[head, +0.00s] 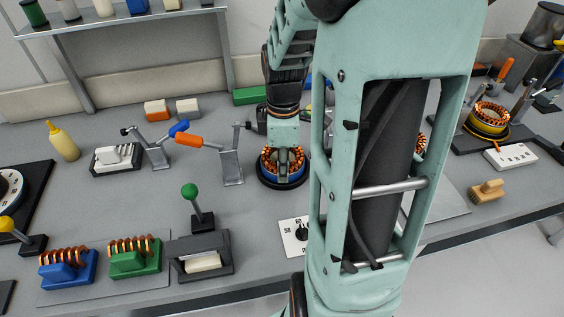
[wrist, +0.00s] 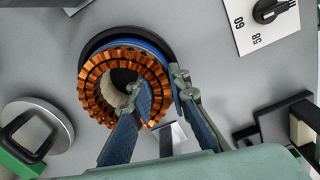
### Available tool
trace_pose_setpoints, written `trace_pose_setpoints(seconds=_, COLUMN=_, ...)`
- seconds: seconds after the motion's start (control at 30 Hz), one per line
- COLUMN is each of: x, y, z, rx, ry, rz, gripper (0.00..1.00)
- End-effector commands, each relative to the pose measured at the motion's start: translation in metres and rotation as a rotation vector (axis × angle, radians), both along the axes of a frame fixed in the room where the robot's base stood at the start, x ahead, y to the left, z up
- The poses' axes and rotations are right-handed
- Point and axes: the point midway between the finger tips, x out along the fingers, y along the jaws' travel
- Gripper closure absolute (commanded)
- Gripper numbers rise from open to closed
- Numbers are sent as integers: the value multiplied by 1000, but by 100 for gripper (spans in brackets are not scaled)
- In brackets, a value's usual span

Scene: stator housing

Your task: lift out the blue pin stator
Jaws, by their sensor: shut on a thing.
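The blue pin stator is a ring of copper windings with a blue band. In the head view the stator (head: 268,164) is at the round black base (head: 263,183), below my gripper (head: 284,158). In the wrist view the stator (wrist: 97,85) shows its windings from above, with the blue band and black base (wrist: 88,50) behind. My gripper (wrist: 161,84) is shut on the stator's wall: one finger reaches into the bore, the other is outside the ring. I cannot tell whether the stator is seated or slightly raised.
A blue coil block (head: 68,270) and a green one (head: 135,258) stand front left. A green-knobbed lever (head: 192,194) and a grey stand (head: 231,167) are left of the base. A white dial plate (head: 293,238) lies in front. My arm hides much of the right side.

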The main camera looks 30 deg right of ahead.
Motion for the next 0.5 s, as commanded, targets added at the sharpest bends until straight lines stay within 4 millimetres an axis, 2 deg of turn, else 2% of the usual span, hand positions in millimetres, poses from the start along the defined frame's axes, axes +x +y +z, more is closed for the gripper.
trace_pose_setpoints(seconds=0.5, x=1, y=0, z=10, rx=-1, ry=-3, rz=0, gripper=100)
